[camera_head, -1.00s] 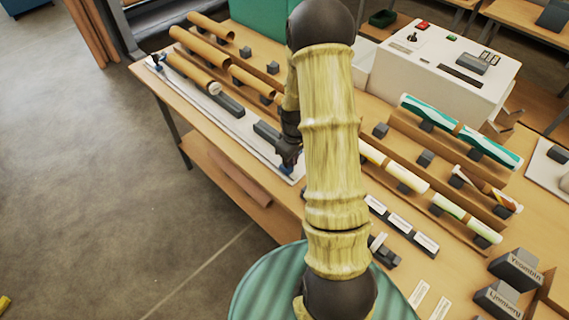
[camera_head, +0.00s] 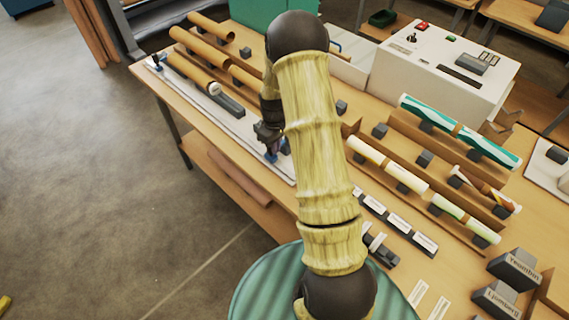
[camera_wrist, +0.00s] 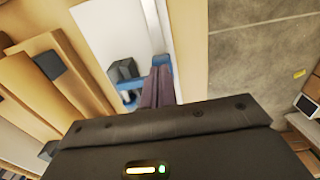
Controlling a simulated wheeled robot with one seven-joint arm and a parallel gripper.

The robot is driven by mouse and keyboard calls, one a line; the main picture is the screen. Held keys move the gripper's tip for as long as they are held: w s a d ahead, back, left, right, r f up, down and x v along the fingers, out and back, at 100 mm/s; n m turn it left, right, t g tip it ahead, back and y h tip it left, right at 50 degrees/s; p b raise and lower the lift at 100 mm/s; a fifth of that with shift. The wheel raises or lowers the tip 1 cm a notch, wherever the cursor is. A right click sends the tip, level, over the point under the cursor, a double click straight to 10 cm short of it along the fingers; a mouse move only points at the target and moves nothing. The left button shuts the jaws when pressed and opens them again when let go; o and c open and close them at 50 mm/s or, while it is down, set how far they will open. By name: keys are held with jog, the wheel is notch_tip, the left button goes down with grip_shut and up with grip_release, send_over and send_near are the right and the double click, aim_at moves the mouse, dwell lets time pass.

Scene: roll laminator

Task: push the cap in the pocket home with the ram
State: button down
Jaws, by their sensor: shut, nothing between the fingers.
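A long white base plate (camera_head: 240,140) lies along the near edge of the table. A brown tube (camera_head: 187,74) lies at its left part, with a round white end (camera_head: 214,89) facing a dark grey block (camera_head: 231,104). I cannot tell whether that end is the cap. My gripper (camera_head: 271,149) points down at the plate's right end, by a blue part (camera_head: 271,157) that may belong to the ram. In the wrist view the shut fingers (camera_wrist: 157,88) overlap the blue part (camera_wrist: 135,84); contact is unclear. A dark block (camera_wrist: 123,71) stands beside it. The pocket is not clearly visible.
Brown tubes (camera_head: 204,46) lie on supports behind the plate. A white machine (camera_head: 440,70) stands at the back right. Patterned rolls (camera_head: 460,132) and labelled blocks (camera_head: 515,268) fill the table's right side. Open floor (camera_head: 80,180) lies left of the table.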

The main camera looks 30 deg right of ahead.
jog(key=shift+w+a, duration=0.5)
jog(key=shift+w, duration=0.8)
jog(key=shift+w+a, duration=0.45)
jog(key=shift+w, duration=0.85)
jog(key=shift+w+a, duration=0.5)
jog(key=shift+w, duration=0.8)
jog(key=shift+w+a, duration=0.15)
jog(key=shift+w, duration=0.05)
jog(key=shift+w+f, duration=0.1)
jog(key=shift+w, duration=0.1)
jog(key=shift+s+d, duration=0.25)
jog(key=shift+d, duration=0.1)
jog(key=shift+s+a, duration=0.15)
jog(key=shift+s, duration=0.4)
jog(key=shift+s+d, duration=0.2)
jog(key=shift+s, duration=0.25)
